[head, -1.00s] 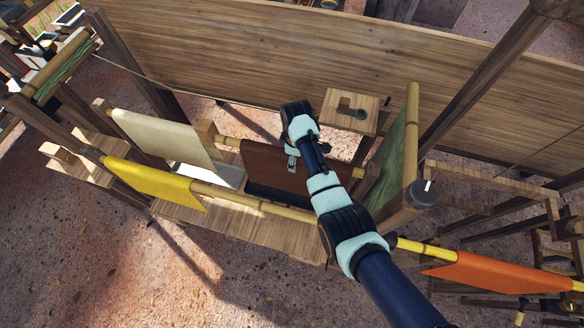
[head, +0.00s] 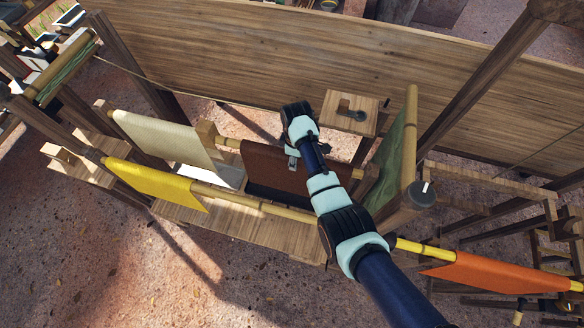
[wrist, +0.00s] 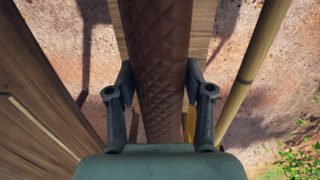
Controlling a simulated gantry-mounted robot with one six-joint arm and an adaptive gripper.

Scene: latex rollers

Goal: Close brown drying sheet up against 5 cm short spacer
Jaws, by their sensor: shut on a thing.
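The brown drying sheet (head: 272,166) hangs over a bamboo pole in the middle of the head view. In the wrist view the quilted brown sheet (wrist: 160,55) runs between the two fingers. My gripper (head: 293,160) is shut on its top edge, and my arm hides part of its right side. A small wooden block, apparently the short spacer (head: 207,132), sits on the pole to the left, beside the cream sheet (head: 165,138). A short length of bare bamboo pole (head: 229,142) shows between the block and the brown sheet's left edge.
A yellow sheet (head: 155,183) hangs on the nearer pole, and an orange sheet (head: 490,273) hangs at lower right. A green sheet (head: 390,160) hangs right of my arm. A small wooden stand (head: 342,123) and a long plank wall (head: 280,55) are behind.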

